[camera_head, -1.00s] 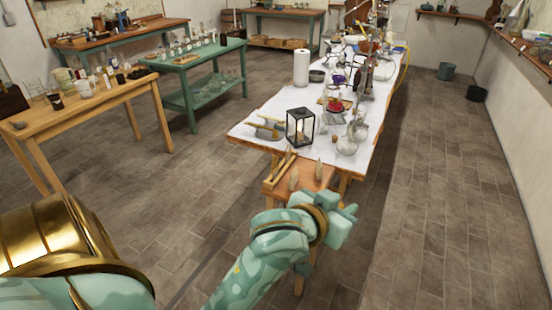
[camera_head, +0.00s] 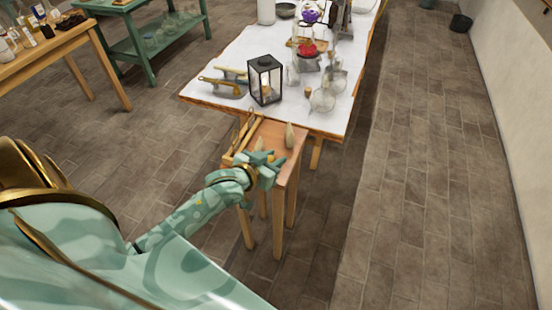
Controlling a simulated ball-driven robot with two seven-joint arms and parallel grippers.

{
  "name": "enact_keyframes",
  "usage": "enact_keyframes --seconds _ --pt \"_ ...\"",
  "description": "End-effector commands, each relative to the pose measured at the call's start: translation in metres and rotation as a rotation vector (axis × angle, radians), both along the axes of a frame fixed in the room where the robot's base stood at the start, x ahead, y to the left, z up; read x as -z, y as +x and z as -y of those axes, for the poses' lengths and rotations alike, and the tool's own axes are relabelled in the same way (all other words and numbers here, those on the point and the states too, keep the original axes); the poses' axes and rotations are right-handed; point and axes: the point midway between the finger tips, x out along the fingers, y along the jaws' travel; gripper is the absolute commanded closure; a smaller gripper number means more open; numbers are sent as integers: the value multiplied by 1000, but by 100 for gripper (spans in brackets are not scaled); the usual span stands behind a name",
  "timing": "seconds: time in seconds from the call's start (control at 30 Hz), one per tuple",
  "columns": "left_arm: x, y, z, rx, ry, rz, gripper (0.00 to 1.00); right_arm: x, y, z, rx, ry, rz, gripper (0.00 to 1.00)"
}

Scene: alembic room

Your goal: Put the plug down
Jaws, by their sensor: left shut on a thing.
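My left gripper (camera_head: 271,166) is over the near part of a small wooden side table (camera_head: 287,162), at the end of the big white-topped table. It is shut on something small. Only a tiny orange-yellow bit (camera_head: 270,158) shows between the fingers, and I take it for the plug; its shape is hidden by the fingers. I cannot tell whether it touches the tabletop. A pale pointed piece (camera_head: 290,137) stands on the small table beyond the gripper. My right gripper is not in view.
A wooden rack-like frame (camera_head: 243,137) lies along the small table's left side. A black lantern (camera_head: 265,80) and glass flasks (camera_head: 322,100) stand on the white-topped table (camera_head: 215,60) beyond.

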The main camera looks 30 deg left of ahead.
Motion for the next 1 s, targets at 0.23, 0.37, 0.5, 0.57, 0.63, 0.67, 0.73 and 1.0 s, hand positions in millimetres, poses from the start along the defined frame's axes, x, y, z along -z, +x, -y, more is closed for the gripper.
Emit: enact_keyframes --seconds 0.23,0.37,0.5,0.57,0.63,0.67,0.73,1.0 --pt "51 51 -29 -1 0 -4 96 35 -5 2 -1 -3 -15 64" --pt "64 62 -35 0 0 -3 96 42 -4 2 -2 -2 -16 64" --pt "69 68 -38 0 -1 0 96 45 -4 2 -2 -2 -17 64" --pt "75 71 -40 0 0 -2 96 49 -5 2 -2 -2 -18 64" --pt "87 73 -40 1 -1 -4 96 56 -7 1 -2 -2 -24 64" --pt "94 72 -40 0 -2 -5 96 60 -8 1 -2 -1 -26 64" --pt "105 72 -40 1 -1 -5 96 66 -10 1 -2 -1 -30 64" --pt "104 72 -40 1 0 0 96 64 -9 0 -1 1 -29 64"
